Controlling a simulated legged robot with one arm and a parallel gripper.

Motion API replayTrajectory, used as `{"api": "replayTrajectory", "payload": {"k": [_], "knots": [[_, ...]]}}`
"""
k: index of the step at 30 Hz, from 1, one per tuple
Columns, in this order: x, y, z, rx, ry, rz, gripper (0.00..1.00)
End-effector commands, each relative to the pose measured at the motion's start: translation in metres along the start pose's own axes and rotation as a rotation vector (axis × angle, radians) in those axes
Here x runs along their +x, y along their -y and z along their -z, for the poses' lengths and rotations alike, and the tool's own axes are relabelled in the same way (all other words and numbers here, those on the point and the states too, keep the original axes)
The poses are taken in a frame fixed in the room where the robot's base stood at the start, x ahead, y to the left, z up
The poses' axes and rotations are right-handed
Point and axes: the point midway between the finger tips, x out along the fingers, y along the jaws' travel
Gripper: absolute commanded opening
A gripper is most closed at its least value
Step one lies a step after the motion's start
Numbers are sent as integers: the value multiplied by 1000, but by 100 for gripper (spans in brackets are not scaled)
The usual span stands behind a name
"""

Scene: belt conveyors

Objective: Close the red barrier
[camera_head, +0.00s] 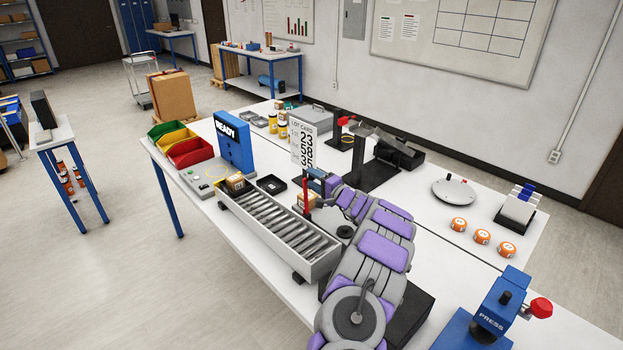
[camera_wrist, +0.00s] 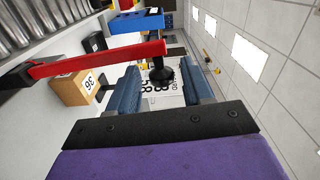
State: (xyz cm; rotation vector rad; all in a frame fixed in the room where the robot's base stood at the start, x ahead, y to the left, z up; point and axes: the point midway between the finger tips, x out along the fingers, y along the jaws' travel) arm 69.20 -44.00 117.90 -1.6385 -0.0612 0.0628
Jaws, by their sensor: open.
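The red barrier (camera_head: 306,196) is a thin bar standing upright at the side of the roller conveyor (camera_head: 275,225) in the head view. In the wrist view the barrier (camera_wrist: 95,61) runs across the upper left from a dark base, with a black knob (camera_wrist: 161,74) by its free end. My gripper (camera_head: 317,179) is beside the top of the barrier. In the wrist view its two blue fingers (camera_wrist: 162,84) are spread apart, and the knob appears between them. I cannot tell whether either finger touches it. The jaws hold nothing.
A small box (camera_head: 236,183) lies at the conveyor's far end, near the blue READY display (camera_head: 233,145). A lot card (camera_head: 303,145) stands behind my gripper. A blue press (camera_head: 490,315) is at front right.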

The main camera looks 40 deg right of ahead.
Motion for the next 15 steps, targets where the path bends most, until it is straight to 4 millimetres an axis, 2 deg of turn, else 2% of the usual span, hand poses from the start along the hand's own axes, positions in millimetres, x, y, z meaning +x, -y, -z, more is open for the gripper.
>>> {"api": "replayTrajectory", "payload": {"k": [6,15], "knots": [[15,-1,4,4,0,2,50],[17,-1,3,4,0,2,50]]}}
